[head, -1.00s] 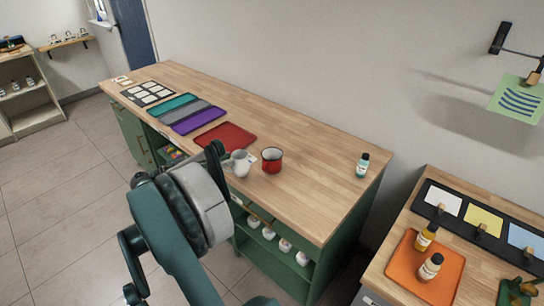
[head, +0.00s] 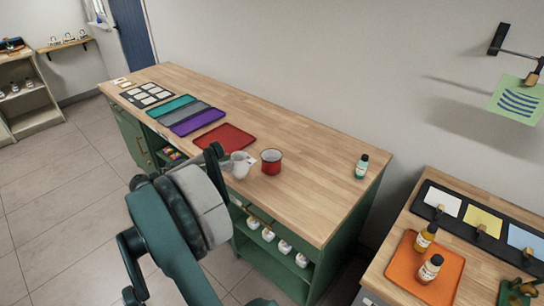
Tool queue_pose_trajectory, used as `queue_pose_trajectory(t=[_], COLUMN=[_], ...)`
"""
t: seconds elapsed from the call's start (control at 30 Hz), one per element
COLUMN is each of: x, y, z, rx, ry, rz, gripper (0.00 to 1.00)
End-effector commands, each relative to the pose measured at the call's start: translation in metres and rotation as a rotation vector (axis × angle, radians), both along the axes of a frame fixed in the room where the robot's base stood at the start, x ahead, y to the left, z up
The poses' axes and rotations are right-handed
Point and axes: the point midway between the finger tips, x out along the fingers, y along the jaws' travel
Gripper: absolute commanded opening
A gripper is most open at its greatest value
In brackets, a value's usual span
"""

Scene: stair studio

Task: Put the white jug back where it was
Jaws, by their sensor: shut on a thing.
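The white jug (head: 239,167) is at the front edge of the long wooden counter (head: 300,175), just left of a red mug (head: 271,162). My gripper (head: 228,163) is shut on the jug from its left side. One dark finger shows by the jug; the rest of the gripper is hidden behind my wrist. I cannot tell whether the jug's base touches the counter. Several white vessels (head: 268,235) stand on the open shelf under the counter, partly cut off by its edge.
A red tray (head: 225,136), purple tray (head: 197,123), grey tray and teal tray lie on the counter to the left. A teal bottle (head: 362,167) stands at the right end. An orange tray (head: 447,282) with two bottles is on the right-hand table. The counter's right middle is clear.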

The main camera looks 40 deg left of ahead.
Motion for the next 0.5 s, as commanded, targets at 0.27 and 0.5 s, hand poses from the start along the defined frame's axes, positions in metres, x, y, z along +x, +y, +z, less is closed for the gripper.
queue_pose_trajectory(t=[0.27, 0.5], x=[0.0, 0.0], y=[0.0, 0.0], z=[0.008, 0.034], rx=[0.0, 0.0], ry=[0.0, 0.0], rz=[0.0, 0.0], gripper=[0.0, 0.0])
